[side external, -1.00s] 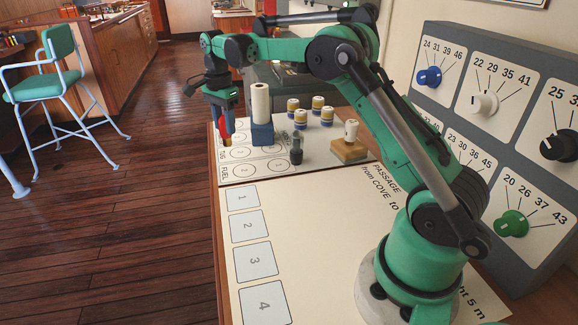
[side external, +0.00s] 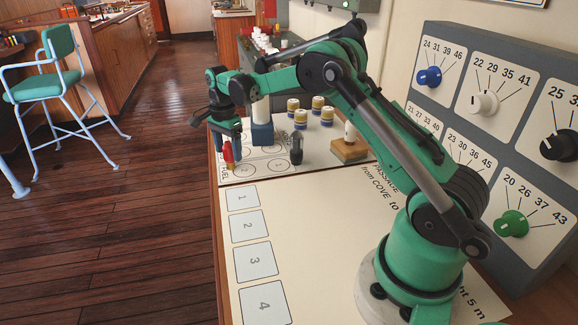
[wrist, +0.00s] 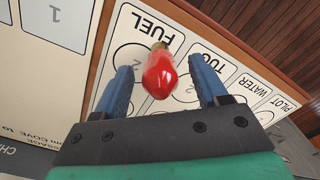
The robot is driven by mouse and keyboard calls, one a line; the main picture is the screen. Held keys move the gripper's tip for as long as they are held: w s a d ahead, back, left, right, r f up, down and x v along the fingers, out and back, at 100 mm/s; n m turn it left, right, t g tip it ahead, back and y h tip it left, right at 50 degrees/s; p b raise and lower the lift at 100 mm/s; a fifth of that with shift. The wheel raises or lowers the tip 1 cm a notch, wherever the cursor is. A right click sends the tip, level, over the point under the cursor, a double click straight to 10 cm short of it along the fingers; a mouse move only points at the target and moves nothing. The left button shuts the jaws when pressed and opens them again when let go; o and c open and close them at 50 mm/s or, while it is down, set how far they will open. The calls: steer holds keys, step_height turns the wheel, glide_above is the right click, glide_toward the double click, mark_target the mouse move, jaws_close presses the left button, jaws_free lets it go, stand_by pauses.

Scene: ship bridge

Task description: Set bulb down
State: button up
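The bulb (side external: 229,153) is red with a yellowish base. In the side view it is upright, base down, at the label end of the board's FUEL row. In the wrist view the red bulb (wrist: 160,78) is between my blue fingers, near the word FUEL, with a visible gap on each side. My gripper (side external: 227,150) is low over the board and points down around the bulb; its fingers (wrist: 160,67) are open. I cannot tell whether the base touches the board or sits inside a circle. The white board (side external: 235,178) has rows of printed circles.
A blue block with a white cylinder (side external: 262,133) stands just behind my gripper. A dark small piece (side external: 296,149) is to the right. Numbered squares (side external: 249,226) in front are clear.

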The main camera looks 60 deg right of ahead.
mark_target(227, 142)
steer(key=s+a+r+n+t, duration=0.1)
steer(key=a+r+n, duration=0.1)
steer(key=r, duration=0.6)
steer(key=s+a+r+n+t, duration=0.1)
steer(key=s+a+r+n, duration=0.1)
steer(key=r, duration=0.6)
steer(key=s+a+f+n+t, duration=0.2)
steer(key=s+a+f+n, duration=0.1)
steer(key=s+n, duration=0.4)
steer(key=s+a+f+n+t, duration=0.3)
steer(key=s+a+n, duration=0.3)
steer(key=s+n, duration=0.1)
steer(key=shift+s+n, duration=0.4)
steer(key=shift+n, duration=0.2)
steer(key=shift+f, duration=0.1)
